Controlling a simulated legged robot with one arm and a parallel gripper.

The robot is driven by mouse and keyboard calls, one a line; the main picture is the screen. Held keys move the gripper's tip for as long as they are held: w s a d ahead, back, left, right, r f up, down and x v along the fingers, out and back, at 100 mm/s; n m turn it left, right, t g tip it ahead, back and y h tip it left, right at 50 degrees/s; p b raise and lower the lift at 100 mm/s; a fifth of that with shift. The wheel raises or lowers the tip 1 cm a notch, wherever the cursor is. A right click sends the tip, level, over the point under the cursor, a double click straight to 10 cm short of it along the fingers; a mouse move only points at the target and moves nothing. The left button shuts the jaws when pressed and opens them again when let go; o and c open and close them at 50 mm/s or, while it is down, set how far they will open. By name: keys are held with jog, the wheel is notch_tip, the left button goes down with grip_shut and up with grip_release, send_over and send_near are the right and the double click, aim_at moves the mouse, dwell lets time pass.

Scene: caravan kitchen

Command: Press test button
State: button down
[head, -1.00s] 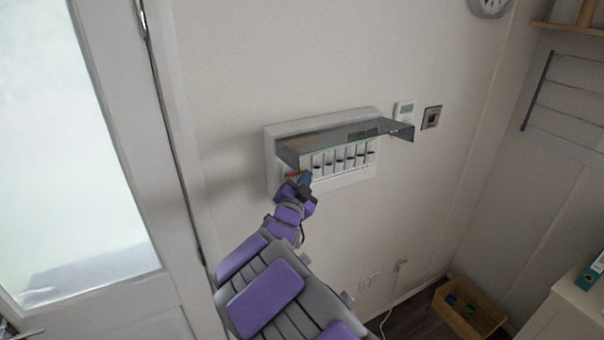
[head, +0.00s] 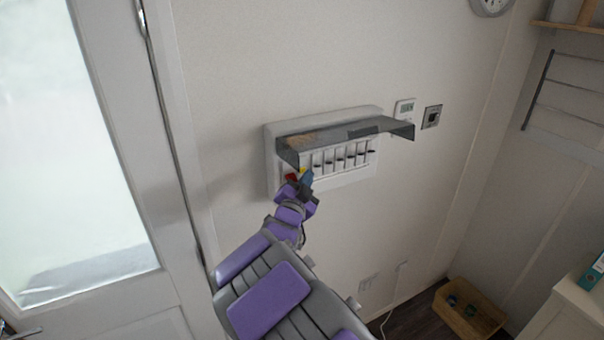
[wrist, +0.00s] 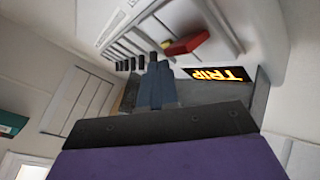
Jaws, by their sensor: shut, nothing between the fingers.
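The white fuse box (head: 270,160) hangs on the wall with its smoky clear cover (head: 345,132) raised. A small yellow part (head: 303,170), probably the test button, sits at the left end of its switch row; it also shows in the wrist view (wrist: 166,44). A red switch lever (head: 291,177) is beside it, larger in the wrist view (wrist: 187,43). My gripper (head: 306,178) is shut and empty, under the cover. In the wrist view its fingertips (wrist: 154,62) are close to the yellow part; contact cannot be told. A lit orange "TRIP" sign (wrist: 218,74) shows near the lever.
Several black breaker switches (head: 342,160) stand right of my gripper. The raised cover juts out above it. A thermostat (head: 404,109) and a wall switch (head: 431,116) are to the right. The door (head: 165,180) is at left. A wooden crate (head: 468,312) is on the floor.

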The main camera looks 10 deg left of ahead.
jog(key=shift+s+d, duration=0.1)
jog(key=s+d+b, duration=0.1)
jog(key=s+b, duration=0.1)
jog(key=s+d+b, duration=0.2)
jog(key=shift+s+d+b, duration=0.15)
jog(key=shift+s+b, duration=0.15)
jog(key=shift+s, duration=0.1)
dwell(0.7)
